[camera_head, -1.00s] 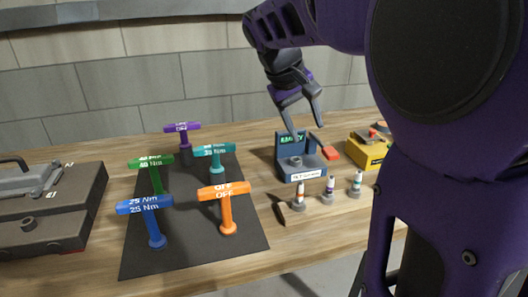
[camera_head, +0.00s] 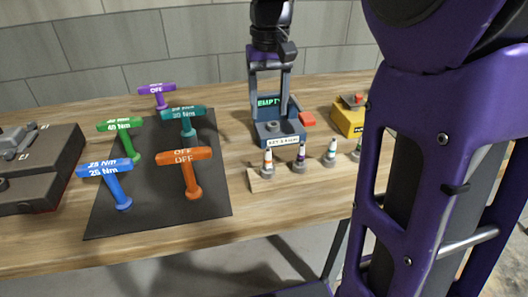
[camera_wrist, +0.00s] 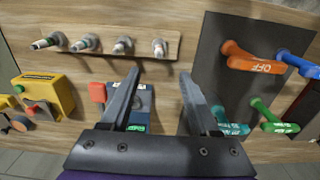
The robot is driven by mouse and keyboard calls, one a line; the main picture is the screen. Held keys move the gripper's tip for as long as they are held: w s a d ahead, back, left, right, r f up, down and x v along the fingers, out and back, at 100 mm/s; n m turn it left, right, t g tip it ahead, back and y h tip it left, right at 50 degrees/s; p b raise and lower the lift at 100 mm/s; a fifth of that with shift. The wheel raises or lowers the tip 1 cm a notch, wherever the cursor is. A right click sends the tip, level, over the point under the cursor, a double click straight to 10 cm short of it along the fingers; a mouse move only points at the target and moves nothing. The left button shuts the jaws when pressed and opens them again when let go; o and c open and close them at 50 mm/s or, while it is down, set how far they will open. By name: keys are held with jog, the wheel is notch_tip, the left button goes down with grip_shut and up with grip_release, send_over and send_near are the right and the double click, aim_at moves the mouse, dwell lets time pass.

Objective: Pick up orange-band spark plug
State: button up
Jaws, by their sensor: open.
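The orange-band spark plug (camera_head: 268,163) stands upright at the left end of a row of spark plugs on a wooden strip (camera_head: 262,184). In the wrist view it appears to be the right-end plug (camera_wrist: 159,48), though its band is not clear there. My gripper (camera_head: 268,108) points down, open and empty, in front of or above the blue tester with the "EMPTY" display. In the wrist view my gripper (camera_wrist: 160,75) has its fingers apart, with the plug beyond the fingertips. Nothing is between the fingers except bare table and part of the tester behind.
The blue tester (camera_head: 265,137) has a red block (camera_head: 307,119) beside it. A yellow box (camera_head: 346,122) stands to the right. A black mat (camera_head: 150,212) at left holds several T-handled wrenches, including an orange one (camera_head: 185,158). Purple and teal-band plugs stand beside the orange-band plug.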

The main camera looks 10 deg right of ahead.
jog(key=b, duration=0.2)
send_over(268, 165)
notch_tip(268, 165, down, 10)
jog(key=shift+w+r, duration=0.1)
jog(key=shift+w, duration=0.05)
jog(key=shift+w+d+f+b, duration=0.15)
jog(key=shift+f+b, duration=0.1)
jog(key=shift+f, duration=1.15)
jog(key=shift+w+f+b, duration=0.1)
jog(key=shift+f+b, duration=0.1)
jog(key=shift+f, duration=1.2)
grip_shut()
